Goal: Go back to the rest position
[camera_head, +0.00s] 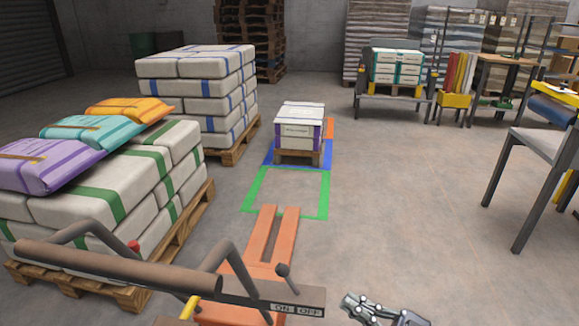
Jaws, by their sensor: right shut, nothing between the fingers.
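My right gripper (362,309) shows at the bottom edge, right of centre. It is shut with nothing in it and is apart from the pallet jack. My left gripper is not in view. The orange pallet jack (250,262) stands in front of me, with its brown handle bar (115,265) at the lower left and a panel marked ON and OFF (295,309). Its forks point away from me toward the green floor outline (283,216).
A pallet (300,157) with boxes stands inside a blue outline. At left, sacks with green stripes (95,200) fill a pallet, with purple, teal and orange sacks on top. Blue-striped sacks (200,90) stand behind. A grey table (540,145) is at right. The floor right of centre is clear.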

